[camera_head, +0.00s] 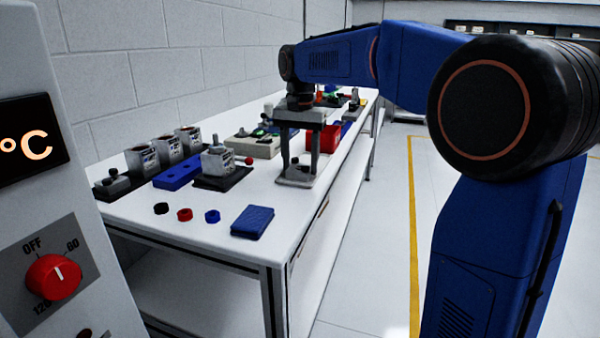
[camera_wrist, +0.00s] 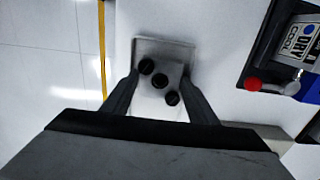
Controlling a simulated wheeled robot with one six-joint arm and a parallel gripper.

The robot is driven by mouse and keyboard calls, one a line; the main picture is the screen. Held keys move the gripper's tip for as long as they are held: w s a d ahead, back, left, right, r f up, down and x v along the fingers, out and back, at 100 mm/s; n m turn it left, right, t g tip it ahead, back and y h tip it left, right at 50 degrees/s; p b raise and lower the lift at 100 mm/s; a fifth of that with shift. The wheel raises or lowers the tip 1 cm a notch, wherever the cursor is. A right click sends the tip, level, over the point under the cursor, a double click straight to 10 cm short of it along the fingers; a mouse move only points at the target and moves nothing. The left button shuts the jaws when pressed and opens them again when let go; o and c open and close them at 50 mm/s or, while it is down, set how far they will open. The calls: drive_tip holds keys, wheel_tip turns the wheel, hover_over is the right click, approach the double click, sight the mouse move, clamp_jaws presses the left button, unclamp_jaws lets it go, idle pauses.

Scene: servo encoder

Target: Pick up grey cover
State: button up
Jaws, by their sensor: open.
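A grey piece with several round black parts on top, which looks like the grey cover (camera_wrist: 178,48), lies on the white table. In the wrist view it sits between the fingers of my gripper (camera_wrist: 160,80). The fingers are open, one on each side of its narrower raised part; I cannot tell whether they touch it. In the head view my gripper (camera_head: 299,150) points straight down over the grey cover (camera_head: 296,180), near the table's right edge. The fingers partly hide the cover there.
A dark fixture with a grey block and red-knobbed lever (camera_head: 218,165) stands left of my gripper. A red bin (camera_head: 321,138) is close behind. A blue box (camera_head: 252,221) and small black, red and blue rings (camera_head: 185,214) lie in front. The white table (camera_head: 225,238) has free room at front.

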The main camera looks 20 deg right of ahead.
drive_tip(key=shift+f, duration=0.3)
drive_tip(key=shift+c, duration=0.7)
drive_tip(key=c, duration=0.7)
